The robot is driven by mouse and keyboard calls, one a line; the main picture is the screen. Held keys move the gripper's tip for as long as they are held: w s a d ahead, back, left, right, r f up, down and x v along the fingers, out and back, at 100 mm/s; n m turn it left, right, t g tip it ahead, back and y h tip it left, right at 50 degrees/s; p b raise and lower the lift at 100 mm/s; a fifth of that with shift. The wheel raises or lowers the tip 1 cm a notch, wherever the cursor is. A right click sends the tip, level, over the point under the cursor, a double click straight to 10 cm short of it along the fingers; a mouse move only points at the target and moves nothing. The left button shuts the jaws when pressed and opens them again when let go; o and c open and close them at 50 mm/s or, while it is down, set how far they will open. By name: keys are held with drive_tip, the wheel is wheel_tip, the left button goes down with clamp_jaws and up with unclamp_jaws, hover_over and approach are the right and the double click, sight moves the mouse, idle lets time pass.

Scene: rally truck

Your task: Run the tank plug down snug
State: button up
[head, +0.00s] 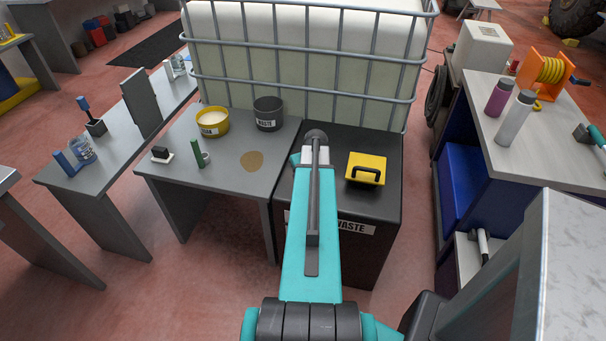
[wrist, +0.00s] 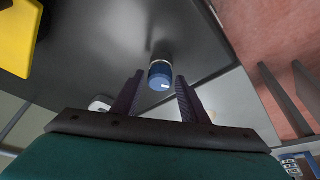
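A blue round piece with a white mark (wrist: 160,75) shows in the wrist view, on or just above a dark grey surface. It looks like a plug or cap; its lower end and seating are unclear. My gripper (wrist: 160,80) is open, with one finger on each side of it and a visible gap at both sides. In the head view my gripper (head: 315,152) is over the dark waste cabinet (head: 388,205), and my arm hides the blue piece. The large white tank (head: 300,60) in its metal cage stands behind the cabinet.
A yellow piece with a black handle (head: 366,168) sits on the cabinet, right of my arm. A grey table (head: 225,165) on the left holds a yellow tub (head: 213,122), a grey waste pot (head: 268,113) and a green cylinder (head: 196,153). A bench (head: 545,140) stands at right.

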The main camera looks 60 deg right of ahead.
drive_tip(key=shift+n, duration=0.4)
drive_tip(key=shift+d+n+y+b, duration=0.1)
drive_tip(key=shift+n+y+b, duration=0.35)
drive_tip(key=shift+n, duration=0.25)
drive_tip(key=shift+t, duration=0.3)
drive_tip(key=shift+n+y+b, duration=0.25)
drive_tip(key=shift+n+b, duration=0.1)
drive_tip(key=shift+n, duration=0.55)
drive_tip(key=shift+d, duration=0.1)
drive_tip(key=shift+s+n+y+b, duration=0.1)
drive_tip(key=shift+n+y+b, duration=0.2)
drive_tip(key=shift+n, duration=0.5)
